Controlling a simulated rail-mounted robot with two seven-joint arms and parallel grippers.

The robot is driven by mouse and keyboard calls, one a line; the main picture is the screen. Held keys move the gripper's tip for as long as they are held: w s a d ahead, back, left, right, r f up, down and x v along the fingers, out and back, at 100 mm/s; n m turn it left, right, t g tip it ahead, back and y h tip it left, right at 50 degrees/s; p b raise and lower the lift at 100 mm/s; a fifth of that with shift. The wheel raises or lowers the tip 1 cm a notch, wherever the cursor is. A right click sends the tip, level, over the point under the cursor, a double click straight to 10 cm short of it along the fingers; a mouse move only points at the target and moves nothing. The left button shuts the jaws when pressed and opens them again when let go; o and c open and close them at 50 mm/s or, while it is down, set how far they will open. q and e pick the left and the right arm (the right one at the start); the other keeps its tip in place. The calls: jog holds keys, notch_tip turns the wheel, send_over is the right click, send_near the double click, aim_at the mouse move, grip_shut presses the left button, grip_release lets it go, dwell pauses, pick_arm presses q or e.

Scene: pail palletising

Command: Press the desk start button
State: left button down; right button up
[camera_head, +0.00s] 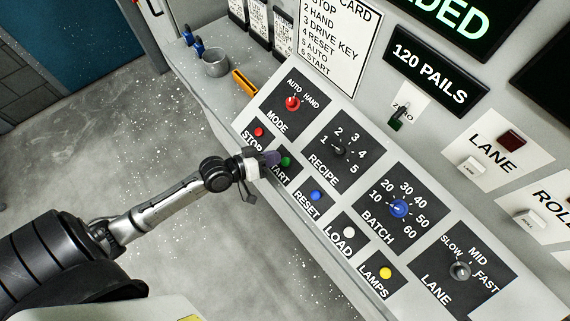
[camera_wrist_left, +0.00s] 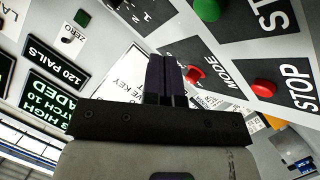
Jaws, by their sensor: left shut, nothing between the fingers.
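The green start button (camera_head: 285,162) sits on a dark plate marked START on the sloping desk panel. My left gripper (camera_head: 270,158) is at this plate, its dark fingertips just left of the button in the head view and partly covering the label. In the left wrist view the fingers (camera_wrist_left: 165,80) are shut together with nothing between them. The green button (camera_wrist_left: 207,10) shows there near the top edge, apart from the fingers in the picture. Whether the fingertips touch the panel, I cannot tell. My right gripper is not in view.
The red stop button (camera_head: 259,132) and blue reset button (camera_head: 316,196) flank the start plate closely. The red mode knob (camera_head: 292,103) is above. Recipe, batch and lane knobs, plus load and lamps buttons, lie to the right.

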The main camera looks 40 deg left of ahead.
aim_at(286, 162)
pick_arm(q)
jog(key=shift+w+f+b, duration=0.3)
jog(key=shift+f+b, duration=0.1)
jog(key=shift+f, duration=0.35)
jog(key=shift+w+d+f+b, duration=0.2)
jog(key=shift+w+f+b, duration=0.4)
jog(key=shift+f, duration=0.3)
jog(key=shift+w, duration=0.1)
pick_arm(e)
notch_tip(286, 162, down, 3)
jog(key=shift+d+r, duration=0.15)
pick_arm(q)
jog(key=shift+f, duration=0.1)
dwell(0.5)
jog(key=shift+w+f, duration=0.2)
jog(key=shift+f, duration=0.1)
jog(key=shift+f, duration=0.1)
dwell(0.5)
